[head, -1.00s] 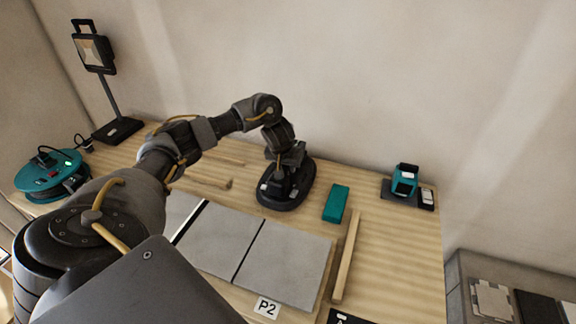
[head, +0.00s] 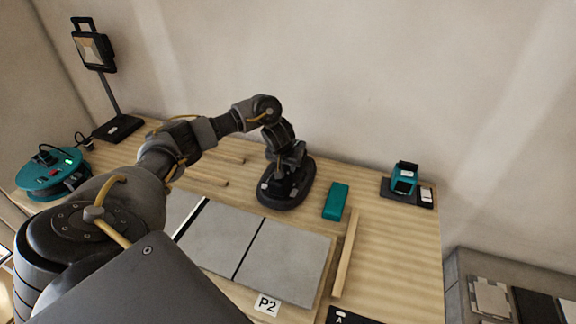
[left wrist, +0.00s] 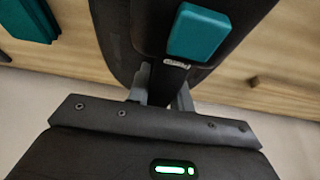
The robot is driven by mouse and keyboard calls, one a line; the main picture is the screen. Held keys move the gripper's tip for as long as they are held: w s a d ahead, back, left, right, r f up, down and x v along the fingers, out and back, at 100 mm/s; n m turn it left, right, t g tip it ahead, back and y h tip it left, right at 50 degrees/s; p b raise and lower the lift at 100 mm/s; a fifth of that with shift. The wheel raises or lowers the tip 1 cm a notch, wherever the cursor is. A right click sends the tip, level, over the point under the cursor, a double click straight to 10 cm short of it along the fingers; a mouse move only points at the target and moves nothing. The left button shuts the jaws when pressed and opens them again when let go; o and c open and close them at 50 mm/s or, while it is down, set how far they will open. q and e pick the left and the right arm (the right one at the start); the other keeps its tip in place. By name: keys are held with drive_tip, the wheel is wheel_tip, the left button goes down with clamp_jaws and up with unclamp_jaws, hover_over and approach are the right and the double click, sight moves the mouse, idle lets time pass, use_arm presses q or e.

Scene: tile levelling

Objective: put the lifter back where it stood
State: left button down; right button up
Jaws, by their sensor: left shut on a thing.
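The lifter (head: 301,190) is a black oval body on the wooden bench's back part, behind the grey tiles. My left gripper (head: 283,163) is above it, jaws shut on it. In the left wrist view the lifter (left wrist: 225,60) fills the top middle, with a teal block on it, and the gripper fingers (left wrist: 160,88) close on its near part. Whether its underside touches the bench or hangs just above cannot be told. My right gripper is not in view.
Grey tiles (head: 285,262) lie in front. A teal block (head: 336,201) and a wooden strip (head: 346,254) are to the right. A teal tool (head: 404,178) stands at the back right. A lamp (head: 93,50) and cable reel (head: 52,172) are at left. Bare bench (head: 395,245) shows at right.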

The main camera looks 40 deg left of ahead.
use_arm(q)
drive_tip(key=shift+f, duration=0.2)
idle(0.3)
drive_tip(key=c, duration=1.3)
unclamp_jaws()
drive_tip(key=shift+o, duration=0.7)
drive_tip(key=shift+s, duration=0.1)
drive_tip(key=p+v, duration=0.5)
drive_tip(key=v, duration=0.4)
drive_tip(key=shift+r, duration=0.4)
drive_tip(key=shift+s+d+r, duration=0.15)
drive_tip(key=shift+s+r, duration=0.1)
drive_tip(key=shift+r, duration=0.15)
drive_tip(key=shift+r, duration=0.1)
